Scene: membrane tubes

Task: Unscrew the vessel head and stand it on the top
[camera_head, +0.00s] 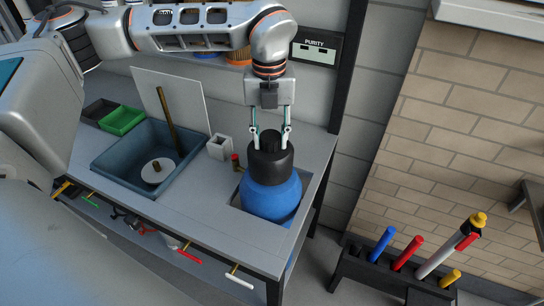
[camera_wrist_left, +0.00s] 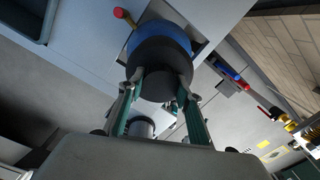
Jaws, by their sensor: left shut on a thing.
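The blue vessel (camera_head: 272,200) stands in a square cut-out at the right end of the bench. Its black head (camera_head: 270,162) sits on top of it, upright. My left gripper (camera_head: 271,140) reaches down from above and is shut on the knob at the top of the head. In the left wrist view, the two fingers (camera_wrist_left: 160,88) close on both sides of the black head (camera_wrist_left: 165,50), with the blue vessel (camera_wrist_left: 160,32) behind it. I cannot tell whether the head is loose on its thread. My right gripper is not in view.
A grey-blue bin (camera_head: 115,163) with a white disc and a rod is left on the bench (camera_head: 215,225). A white square cup (camera_head: 220,148) and a red-knobbed valve (camera_head: 235,158) stand close left of the vessel. A dark rack (camera_head: 375,272) with coloured tubes stands on the right. The bench front is clear.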

